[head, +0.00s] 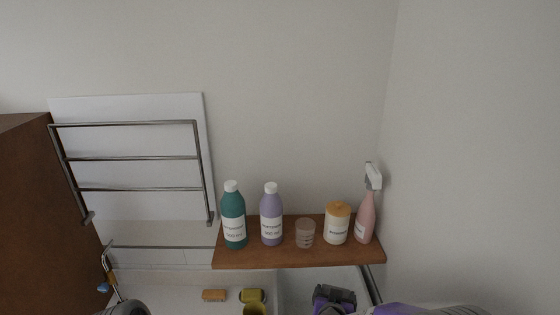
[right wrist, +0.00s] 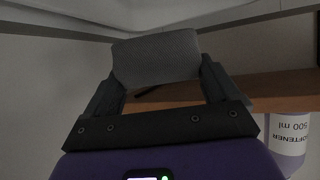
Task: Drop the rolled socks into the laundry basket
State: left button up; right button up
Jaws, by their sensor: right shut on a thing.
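My right gripper (right wrist: 156,75) is shut on a grey, block-like bundle, which I take to be the rolled socks (right wrist: 155,55). The bundle sits between the two dark fingers in the right wrist view. In the head view my right gripper (head: 334,297) shows at the bottom edge, below the wooden shelf, and the socks cannot be made out there. My left gripper is not clearly seen; only a rounded grey arm part shows at the bottom left. I cannot make out the laundry basket in either view.
A wooden shelf (head: 290,257) holds a green bottle (head: 234,220), a purple bottle (head: 271,218), a cup (head: 305,234), a yellow-lidded jar (head: 336,225) and a pink bottle (head: 366,220). A towel rail (head: 130,159) is at left. A brush (head: 214,295) and olive items (head: 252,296) lie below.

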jog(key=shift+s+f+b, duration=0.25)
jog(key=shift+s+b, duration=0.15)
notch_tip(320, 180, down, 5)
jog(key=b, duration=0.4)
jog(key=shift+f+b, duration=0.1)
jog(key=shift+b, duration=0.3)
jog(key=o, duration=0.8)
jog(key=v, duration=0.7)
jog(key=shift+s+a, duration=0.1)
jog(key=shift+s, duration=0.15)
